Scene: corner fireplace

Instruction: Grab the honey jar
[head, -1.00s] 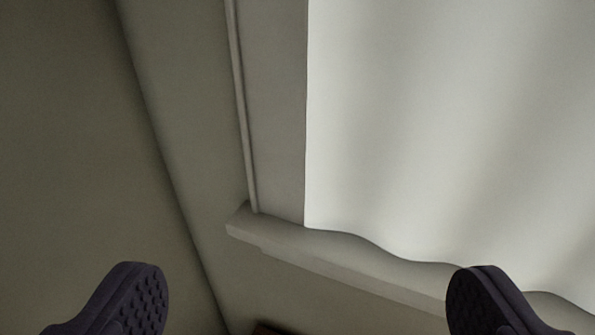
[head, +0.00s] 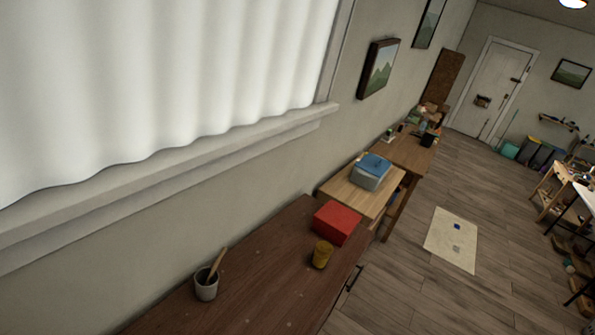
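A small amber-yellow jar (head: 321,255), which looks like the honey jar, stands upright near the front right edge of a dark brown wooden surface (head: 258,262). It is close to a red box (head: 337,223), just below it in the picture. Its details are too small to read. My gripper does not show in the current view, so its opening cannot be seen now.
A white cup with a wooden stick (head: 206,284) stands left of the jar. Beyond are a lighter table with a blue-lidded box (head: 371,172) and a longer cluttered table (head: 405,153). A window sill (head: 170,160) runs above. The floor around the mat (head: 452,238) is open.

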